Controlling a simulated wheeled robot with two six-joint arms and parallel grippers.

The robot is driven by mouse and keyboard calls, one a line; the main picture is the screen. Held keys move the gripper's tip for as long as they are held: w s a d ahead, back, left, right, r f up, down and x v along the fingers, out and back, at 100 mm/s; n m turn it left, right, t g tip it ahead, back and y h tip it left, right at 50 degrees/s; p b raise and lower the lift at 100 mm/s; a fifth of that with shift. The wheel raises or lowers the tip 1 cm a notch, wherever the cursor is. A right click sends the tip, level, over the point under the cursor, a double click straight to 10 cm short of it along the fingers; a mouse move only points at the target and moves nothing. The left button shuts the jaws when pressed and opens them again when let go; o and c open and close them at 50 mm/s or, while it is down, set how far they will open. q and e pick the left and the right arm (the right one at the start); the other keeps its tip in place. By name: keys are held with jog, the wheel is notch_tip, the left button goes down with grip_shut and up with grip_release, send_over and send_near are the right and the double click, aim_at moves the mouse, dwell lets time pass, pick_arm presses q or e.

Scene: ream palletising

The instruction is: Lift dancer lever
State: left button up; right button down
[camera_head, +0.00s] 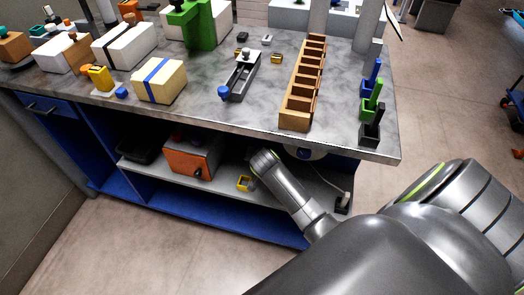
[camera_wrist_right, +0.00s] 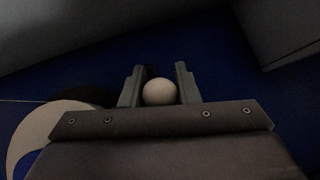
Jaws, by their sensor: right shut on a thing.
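In the right wrist view, my right gripper (camera_wrist_right: 160,86) has its two fingers on either side of a pale ball-shaped knob (camera_wrist_right: 159,91). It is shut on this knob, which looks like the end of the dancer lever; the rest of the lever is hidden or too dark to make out. In the head view, my right arm (camera_head: 290,190) reaches under the workbench top, and its gripper is hidden there. My left gripper is in neither view.
The workbench top (camera_head: 210,110) overhangs the arm. On the lower shelf (camera_head: 215,190) stand an orange box (camera_head: 190,160) and a small yellow item (camera_head: 243,183). A pale disc (camera_wrist_right: 55,132) shows at left in the wrist view. A wooden divided rack (camera_head: 297,118) stands above.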

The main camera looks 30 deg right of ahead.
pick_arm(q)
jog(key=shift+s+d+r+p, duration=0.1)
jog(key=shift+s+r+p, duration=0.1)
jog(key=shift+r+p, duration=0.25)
pick_arm(e)
jog(key=shift+w+d+r, duration=0.1)
jog(key=shift+w+r, duration=0.1)
jog(key=shift+r, duration=0.15)
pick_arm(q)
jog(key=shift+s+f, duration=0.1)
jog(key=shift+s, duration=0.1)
pick_arm(e)
jog(key=c, duration=1.3)
grip_release()
jog(key=shift+c, duration=0.2)
jog(key=shift+o, duration=1.2)
jog(key=shift+f, duration=0.15)
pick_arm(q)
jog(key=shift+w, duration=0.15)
pick_arm(e)
jog(key=shift+s, duration=0.1)
